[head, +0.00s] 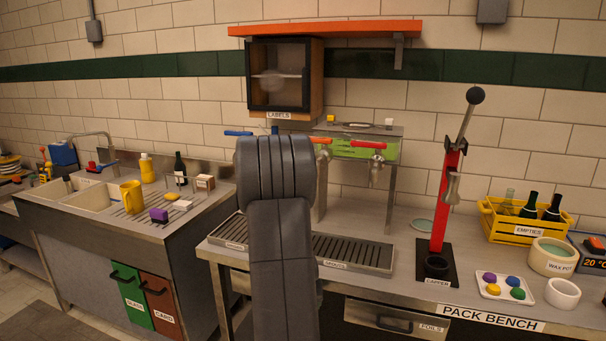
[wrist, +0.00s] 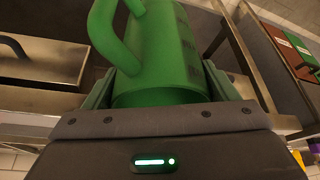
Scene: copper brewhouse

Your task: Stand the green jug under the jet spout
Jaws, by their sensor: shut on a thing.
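The green jug (wrist: 165,50) fills the upper middle of the wrist view, with its handle to the left and dark marks on its side. My gripper (wrist: 160,90) is shut on the jug, one finger on each side. In the head view my arm hides both gripper and jug. A tap stand (head: 355,133) stands on the bench behind my arm. It carries a red-handled tap (head: 376,168), an orange-handled tap (head: 322,150) and a blue handle (head: 238,133). I cannot tell which is the jet spout. A slotted drip tray (head: 350,252) lies below, partly hidden by my arm.
A red capper (head: 440,215) stands right of the drip tray. A wall cabinet (head: 284,78) hangs above the taps. A yellow crate (head: 522,222) holds bottles at the right. The sink counter at left holds a yellow jug (head: 132,197). A drawer (wrist: 40,60) shows in the wrist view.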

